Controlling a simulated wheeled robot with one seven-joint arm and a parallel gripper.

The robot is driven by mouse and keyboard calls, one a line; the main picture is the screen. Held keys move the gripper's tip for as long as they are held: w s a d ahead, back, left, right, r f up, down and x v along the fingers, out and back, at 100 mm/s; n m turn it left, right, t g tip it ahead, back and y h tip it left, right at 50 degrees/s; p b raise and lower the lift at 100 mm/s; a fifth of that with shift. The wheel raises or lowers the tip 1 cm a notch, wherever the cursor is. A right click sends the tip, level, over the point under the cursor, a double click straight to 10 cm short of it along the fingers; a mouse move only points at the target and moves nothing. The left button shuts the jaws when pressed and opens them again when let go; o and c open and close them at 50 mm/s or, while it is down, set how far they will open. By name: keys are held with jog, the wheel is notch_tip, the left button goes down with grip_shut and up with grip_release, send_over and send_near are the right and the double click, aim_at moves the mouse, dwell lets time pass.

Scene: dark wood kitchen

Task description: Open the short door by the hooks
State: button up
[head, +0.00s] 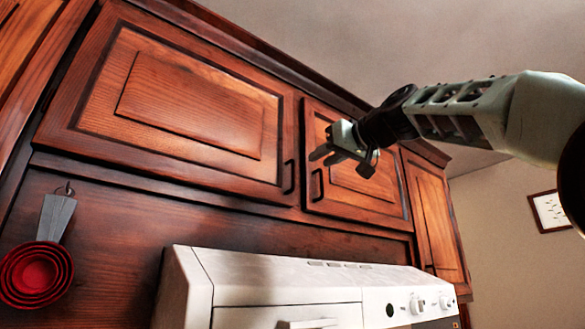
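A wide, short wooden door (185,105) is shut, above the panel where a hook (67,188) holds red measuring cups (37,273). Its dark bar handle (289,177) stands upright near its lower right corner. A second short door (360,185) to its right is also shut, with its handle (318,185) near its lower left corner. My gripper (343,158) is in front of this second door, just above and right of its handle. Its fingers look spread, with nothing between them. It hides part of the second door. I cannot tell its distance from the door.
A white stove (270,278) with knobs stands below the doors. A narrower wooden door (435,220) is shut at the right, with a handle low on its left side. A framed picture (550,211) hangs on the far right wall. Open air lies in front of the left door.

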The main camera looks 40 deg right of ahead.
aim_at(295, 174)
jog(key=w+p, duration=0.4)
jog(key=w, duration=0.7)
jog(key=shift+a+p, duration=0.15)
jog(key=shift+p, duration=0.15)
jog(key=shift+w, duration=0.5)
jog(key=shift+f, duration=0.1)
grip_shut()
